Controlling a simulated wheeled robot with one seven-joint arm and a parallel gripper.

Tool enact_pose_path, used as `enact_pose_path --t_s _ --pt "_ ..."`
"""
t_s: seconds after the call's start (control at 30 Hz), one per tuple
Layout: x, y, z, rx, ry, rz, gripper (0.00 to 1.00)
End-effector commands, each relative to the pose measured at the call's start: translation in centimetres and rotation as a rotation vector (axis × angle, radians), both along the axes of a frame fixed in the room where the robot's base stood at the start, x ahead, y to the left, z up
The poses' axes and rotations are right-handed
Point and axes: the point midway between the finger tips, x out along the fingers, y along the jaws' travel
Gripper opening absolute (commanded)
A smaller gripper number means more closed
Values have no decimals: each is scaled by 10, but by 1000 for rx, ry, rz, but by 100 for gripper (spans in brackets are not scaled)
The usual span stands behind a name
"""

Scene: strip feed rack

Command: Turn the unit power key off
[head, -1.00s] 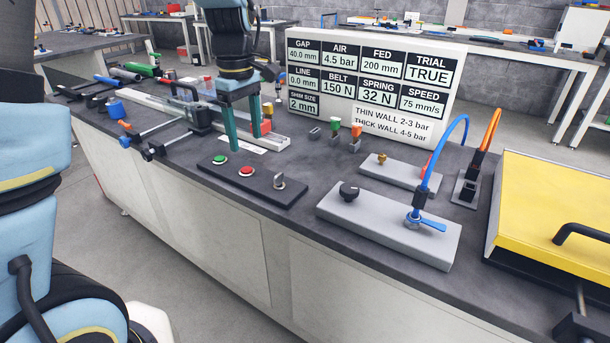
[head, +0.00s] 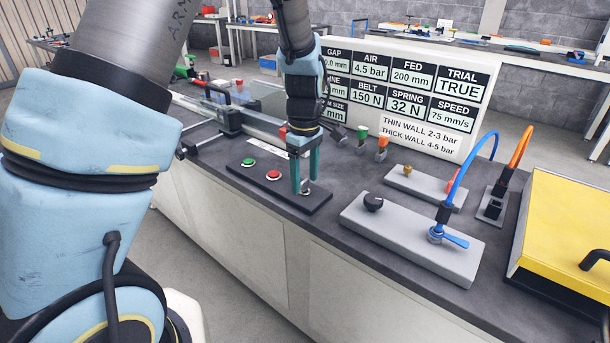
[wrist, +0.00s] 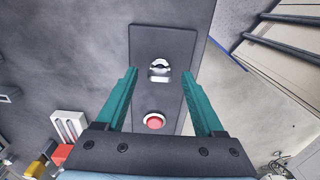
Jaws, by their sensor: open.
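The power key (wrist: 160,66) is a small silver key switch at one end of a dark control strip (head: 246,182). In the head view the key (head: 306,192) shows low between my fingertips, partly hidden by them. My gripper (head: 304,187) points down over that end of the strip with its two green fingers apart. In the wrist view the open fingers (wrist: 161,75) stand on either side of the key with clear gaps, empty. A red button (head: 273,175) and a green button (head: 248,162) sit on the same strip.
A grey valve plate (head: 400,240) with a black knob, blue lever and blue hose lies to the right. A yellow-covered unit (head: 570,220) stands further right. A readout board (head: 400,90) stands behind. Bare bench separates the strip and valve plate.

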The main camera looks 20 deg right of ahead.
Motion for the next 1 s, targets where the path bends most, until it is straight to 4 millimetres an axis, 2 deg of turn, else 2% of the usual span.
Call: enact_pose_path --t_s 0.33,0.9,1.0 --pt "0 0 -4 -1 0 0 69" --pt "0 0 -3 -1 0 0 5" --pt "0 0 -3 -1 0 0 0"
